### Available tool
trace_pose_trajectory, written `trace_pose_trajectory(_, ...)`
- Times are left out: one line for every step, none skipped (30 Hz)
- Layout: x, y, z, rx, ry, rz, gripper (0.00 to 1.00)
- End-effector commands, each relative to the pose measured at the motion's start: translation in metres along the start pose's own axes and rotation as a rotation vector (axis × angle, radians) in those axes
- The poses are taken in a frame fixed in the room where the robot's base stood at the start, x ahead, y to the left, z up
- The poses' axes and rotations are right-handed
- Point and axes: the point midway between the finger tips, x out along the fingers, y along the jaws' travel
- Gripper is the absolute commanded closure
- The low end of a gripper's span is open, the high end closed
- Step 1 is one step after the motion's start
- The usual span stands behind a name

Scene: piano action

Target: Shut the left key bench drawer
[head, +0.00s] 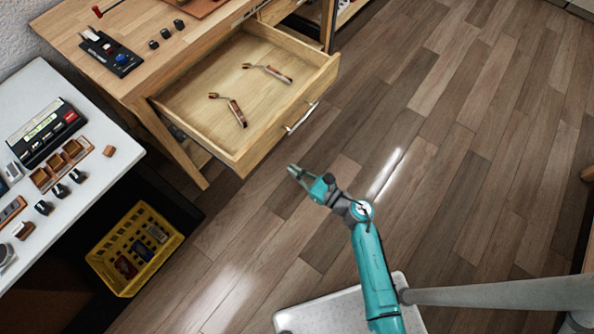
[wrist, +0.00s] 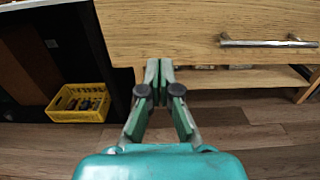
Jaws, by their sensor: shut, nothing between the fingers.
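The left key bench drawer (head: 255,93) is pulled out from the wooden bench in the head view. Two small tools with brown handles, one (head: 236,112) nearer the front and one (head: 278,74) farther right, lie inside it. Its front with a metal bar handle (head: 301,117) faces my arm. In the wrist view the drawer front (wrist: 200,30) fills the top, with the handle (wrist: 268,43) at the right. My gripper (head: 293,170) is shut and empty, in front of the drawer. In the wrist view its fingertips (wrist: 159,64) overlap the drawer front's lower edge; I cannot tell whether they touch it.
The wooden bench top (head: 140,33) holds small knobs and a black device (head: 112,52). A white table (head: 95,150) with several items stands at the left. A yellow crate (head: 135,248) sits below it. The wood floor (head: 450,170) to the right is clear.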

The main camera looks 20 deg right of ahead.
Motion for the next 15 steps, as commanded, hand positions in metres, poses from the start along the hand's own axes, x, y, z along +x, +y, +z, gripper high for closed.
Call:
trace_pose_trajectory(0.011, 0.001, 0.001, -0.001, -0.002, 0.006, 1.0)
trace_pose_trajectory(0.016, 0.001, 0.001, -0.001, -0.002, 0.004, 1.0)
trace_pose_trajectory(0.024, 0.002, 0.001, 0.0, -0.002, 0.006, 1.0)
trace_pose_trajectory(0.029, 0.001, 0.001, 0.0, -0.002, 0.004, 1.0)
trace_pose_trajectory(0.035, 0.001, 0.001, 0.0, -0.003, 0.004, 1.0)
trace_pose_trajectory(0.043, 0.001, 0.001, 0.0, -0.002, 0.004, 1.0)
trace_pose_trajectory(0.048, 0.001, 0.001, 0.0, -0.002, 0.004, 1.0)
trace_pose_trajectory(0.054, 0.001, 0.001, 0.0, -0.002, 0.005, 1.0)
trace_pose_trajectory(0.061, 0.001, 0.001, -0.001, -0.002, 0.003, 1.0)
trace_pose_trajectory(0.066, 0.001, 0.001, 0.0, -0.002, 0.004, 1.0)
trace_pose_trajectory(0.071, 0.001, 0.001, 0.0, -0.002, 0.004, 1.0)
trace_pose_trajectory(0.077, 0.001, 0.001, 0.001, -0.002, 0.002, 1.0)
trace_pose_trajectory(0.082, 0.001, 0.001, 0.001, -0.002, 0.002, 1.0)
trace_pose_trajectory(0.086, 0.001, 0.001, 0.002, -0.002, 0.003, 1.0)
trace_pose_trajectory(0.091, 0.001, 0.001, 0.002, -0.002, 0.002, 1.0)
